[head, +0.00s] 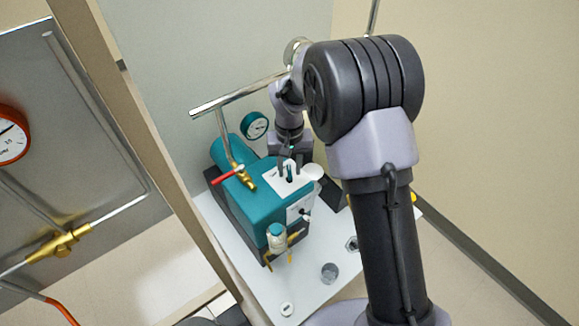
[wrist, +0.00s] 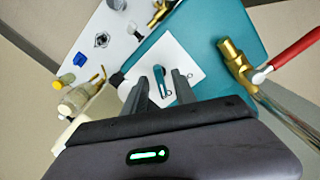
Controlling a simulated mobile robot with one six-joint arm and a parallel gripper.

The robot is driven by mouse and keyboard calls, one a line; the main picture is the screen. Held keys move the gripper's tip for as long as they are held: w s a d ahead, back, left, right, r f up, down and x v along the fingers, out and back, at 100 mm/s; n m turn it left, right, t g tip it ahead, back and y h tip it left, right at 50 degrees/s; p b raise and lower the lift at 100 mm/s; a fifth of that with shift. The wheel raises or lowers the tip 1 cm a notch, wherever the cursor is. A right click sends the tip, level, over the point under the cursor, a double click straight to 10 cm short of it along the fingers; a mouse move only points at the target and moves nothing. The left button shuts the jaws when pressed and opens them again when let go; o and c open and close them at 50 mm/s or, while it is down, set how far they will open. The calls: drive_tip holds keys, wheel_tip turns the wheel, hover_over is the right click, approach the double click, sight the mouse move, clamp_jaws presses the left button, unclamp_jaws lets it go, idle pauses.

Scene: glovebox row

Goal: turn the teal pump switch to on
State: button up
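The teal pump (head: 262,205) stands on a white table, with a white switch plate (head: 276,186) on its top. The teal pump switch (head: 289,172) is a small lever on this plate. In the wrist view the switch (wrist: 160,79) shows between my fingertips, with a small dark ring mark beside its lower end. My gripper (head: 289,165) is over the plate, pointing down. In the wrist view my gripper (wrist: 161,77) is open, one finger on each side of the switch, with gaps visible. I cannot tell whether the tips are level with it.
A brass valve with a red handle (head: 228,175) and a metal pipe stand just left of the switch. A teal gauge (head: 254,125) is behind. A grey cup (head: 329,273) stands on the table (head: 307,292).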

sight(290, 171)
wheel_tip(290, 171, up, 17)
drive_tip(key=p, duration=0.5)
drive_tip(key=shift+r, duration=0.2)
drive_tip(key=s+d+r+m+t+y+b, duration=0.1)
drive_tip(key=s+d+r+t+b, duration=0.2)
drive_tip(key=s, duration=0.4)
drive_tip(key=s+d+r+m+y+b, duration=0.1)
drive_tip(key=s+d+r+m+b, duration=0.1)
drive_tip(key=s+b, duration=0.45)
drive_tip(key=s+d+f+m+t+b, duration=0.1)
drive_tip(key=s+f, duration=0.1)
drive_tip(key=s, duration=0.4)
drive_tip(key=s+f+m+t+b, duration=0.1)
drive_tip(key=s+f, duration=0.2)
drive_tip(key=s, duration=0.4)
drive_tip(key=shift+s+d+f+t, duration=0.25)
drive_tip(key=shift+d+f+t, duration=0.1)
drive_tip(key=shift+t, duration=0.05)
